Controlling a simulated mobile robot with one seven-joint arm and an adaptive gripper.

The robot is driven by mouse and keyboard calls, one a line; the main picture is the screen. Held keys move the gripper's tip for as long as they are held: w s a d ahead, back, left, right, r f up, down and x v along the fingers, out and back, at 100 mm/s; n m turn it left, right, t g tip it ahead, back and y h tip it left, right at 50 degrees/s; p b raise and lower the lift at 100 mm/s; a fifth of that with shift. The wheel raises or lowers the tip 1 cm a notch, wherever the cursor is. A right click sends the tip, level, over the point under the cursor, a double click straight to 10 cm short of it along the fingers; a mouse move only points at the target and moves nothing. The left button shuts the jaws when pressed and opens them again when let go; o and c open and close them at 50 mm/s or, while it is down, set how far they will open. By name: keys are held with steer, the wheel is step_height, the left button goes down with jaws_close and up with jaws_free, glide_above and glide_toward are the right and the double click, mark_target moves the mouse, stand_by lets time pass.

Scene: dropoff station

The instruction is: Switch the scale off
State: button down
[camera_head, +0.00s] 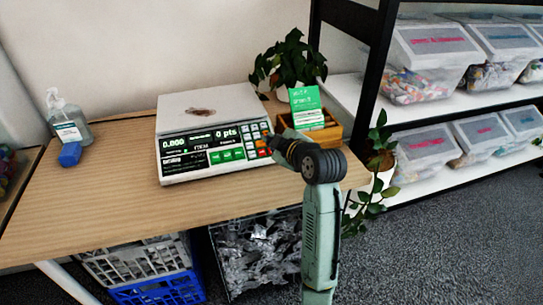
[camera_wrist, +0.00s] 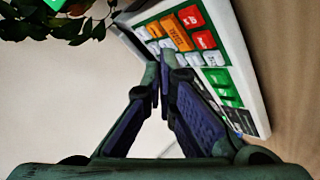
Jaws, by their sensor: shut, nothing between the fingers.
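The white scale (camera_head: 230,103) stands on the wooden table, and its display (camera_head: 199,137) is lit, reading 0.000 and 0 pts. Its keypad (camera_head: 256,139) has white, orange, red and green keys. The keypad also shows in the wrist view (camera_wrist: 190,45), turned on its side. My gripper (camera_head: 277,143) is at the right end of the scale's front, by the keypad. In the wrist view my gripper (camera_wrist: 157,75) is shut and empty, with its fingertips in front of the keypad's edge. I cannot tell whether they touch a key.
A wooden box (camera_head: 326,133) with green cards and a potted plant (camera_head: 290,62) stand right of and behind the scale. A sanitizer bottle (camera_head: 70,115) and blue object (camera_head: 70,154) are at left. Shelves with clear bins (camera_head: 435,60) stand right. The table's front left is clear.

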steer(key=shift+w+a+f+b, duration=0.1)
steer(key=shift+w+f+b, duration=0.25)
steer(key=shift+f, duration=0.25)
steer(key=shift+w+a+f+b, duration=0.1)
steer(key=shift+w+f+b, duration=0.1)
steer(key=shift+f+b, duration=0.3)
steer(key=shift+f, duration=0.15)
stand_by(0.5)
steer(key=shift+w+f, duration=0.15)
steer(key=shift+f, duration=0.2)
steer(key=shift+w+f+b, duration=0.15)
steer(key=shift+f+b, duration=0.2)
steer(key=shift+b, duration=0.2)
stand_by(0.4)
stand_by(0.4)
steer(key=shift+s+d+r+p, duration=0.15)
steer(key=shift+r+p, duration=0.1)
steer(key=shift+r, duration=0.15)
steer(key=shift+s+a+r+p, duration=0.1)
steer(key=shift+s+r+p, duration=0.1)
steer(key=shift+r, duration=0.15)
steer(key=r+p, duration=0.1)
steer(key=s+r+p, duration=0.1)
steer(key=r, duration=0.1)
steer(key=s+r+p, duration=0.1)
steer(key=shift+d+r, duration=0.3)
steer(key=shift+d, duration=0.05)
